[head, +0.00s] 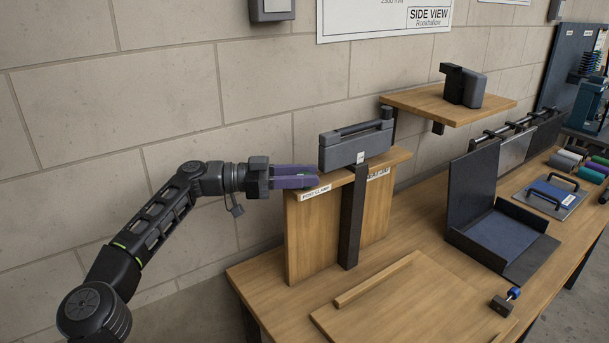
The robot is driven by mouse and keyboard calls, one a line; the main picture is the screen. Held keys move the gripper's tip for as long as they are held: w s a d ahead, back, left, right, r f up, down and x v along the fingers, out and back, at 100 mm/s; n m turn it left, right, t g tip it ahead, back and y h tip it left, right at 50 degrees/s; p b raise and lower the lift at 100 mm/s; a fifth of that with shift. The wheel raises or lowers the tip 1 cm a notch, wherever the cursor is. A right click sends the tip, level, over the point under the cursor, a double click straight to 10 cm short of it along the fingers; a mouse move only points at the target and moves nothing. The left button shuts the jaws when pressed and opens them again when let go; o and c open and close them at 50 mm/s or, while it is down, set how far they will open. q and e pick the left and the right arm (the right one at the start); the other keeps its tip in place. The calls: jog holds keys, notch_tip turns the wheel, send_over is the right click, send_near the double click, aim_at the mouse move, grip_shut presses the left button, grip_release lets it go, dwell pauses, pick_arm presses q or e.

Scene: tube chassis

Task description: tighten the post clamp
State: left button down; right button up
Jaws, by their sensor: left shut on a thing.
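A wooden stand (303,240) on the bench carries a white label (315,192) that appears to read "POST CLAMP". A dark upright post (352,220) runs up its front. A grey case-like body (355,147) with a bar along its top sits level at the top of the stand. My left gripper (308,174), with purple fingers, reaches in from the left, just above the label and beside the grey body's left end. It is shut on a small part of the post clamp, mostly hidden between the fingers. My right gripper is out of view.
A wall shelf (440,100) with a dark block (462,86) is behind to the right. A wooden board (410,305) lies in front.

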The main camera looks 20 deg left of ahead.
pick_arm(q)
jog(key=c, duration=1)
grip_release()
jog(key=b+v, duration=0.2)
jog(key=v, duration=0.6)
jog(key=shift+d, duration=0.1)
